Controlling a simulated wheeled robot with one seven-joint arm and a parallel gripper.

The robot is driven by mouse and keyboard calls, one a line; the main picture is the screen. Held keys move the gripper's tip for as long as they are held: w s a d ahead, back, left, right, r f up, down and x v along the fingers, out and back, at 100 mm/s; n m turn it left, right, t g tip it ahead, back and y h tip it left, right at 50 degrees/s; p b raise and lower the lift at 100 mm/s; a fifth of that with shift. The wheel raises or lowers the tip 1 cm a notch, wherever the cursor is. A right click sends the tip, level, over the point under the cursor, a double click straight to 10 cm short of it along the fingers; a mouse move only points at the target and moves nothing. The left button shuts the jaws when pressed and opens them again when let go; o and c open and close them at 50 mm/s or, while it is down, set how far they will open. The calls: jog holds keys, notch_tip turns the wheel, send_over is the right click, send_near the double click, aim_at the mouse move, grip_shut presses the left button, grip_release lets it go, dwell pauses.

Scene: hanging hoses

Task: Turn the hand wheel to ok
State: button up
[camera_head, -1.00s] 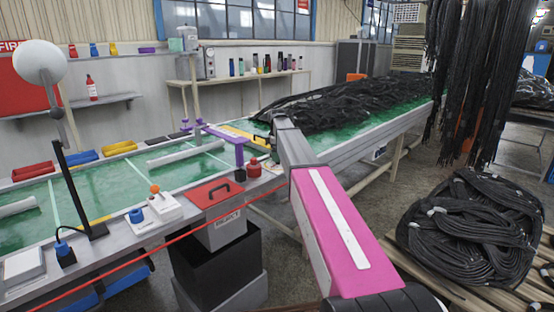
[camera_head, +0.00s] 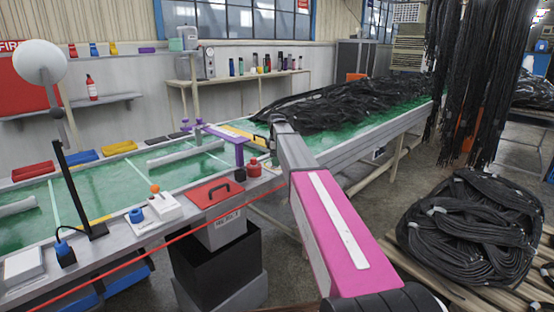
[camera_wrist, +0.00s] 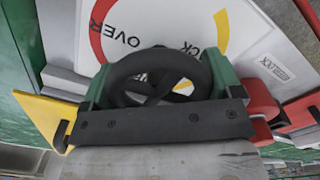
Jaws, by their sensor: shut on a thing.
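A black hand wheel (camera_wrist: 150,66) with spokes fills the middle of the wrist view. Behind it is a white dial plate (camera_wrist: 262,28) with a red arc, the word OVER and a yellow sector with partly hidden lettering. The wheel covers part of the dial, and I cannot make out a pointer or an ok mark. My gripper (camera_wrist: 160,76) has green fingers on the left and right of the wheel and is shut on it. In the head view my arm reaches over the bench, and the wheel and fingers cannot be made out there.
In the wrist view a yellow part (camera_wrist: 42,118) stands at left and a red part (camera_wrist: 283,108) at right, close to the gripper. In the head view, a red-lidded reject bin (camera_head: 222,232) stands by the green bench (camera_head: 110,180). Black hoses (camera_head: 470,228) lie coiled at right.

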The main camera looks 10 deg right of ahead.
jog(key=m, duration=0.4)
jog(key=shift+w+m, duration=0.1)
jog(key=shift+m, duration=0.2)
jog(key=m, duration=0.5)
jog(key=shift+d, duration=0.1)
jog(key=m, duration=0.5)
jog(key=shift+w+d, duration=0.1)
jog(key=shift+d+m, duration=0.1)
jog(key=shift+m, duration=2.1)
jog(key=o, duration=0.7)
jog(key=shift+o, duration=0.2)
notch_tip(320, 180, up, 11)
jog(key=shift+f, duration=0.1)
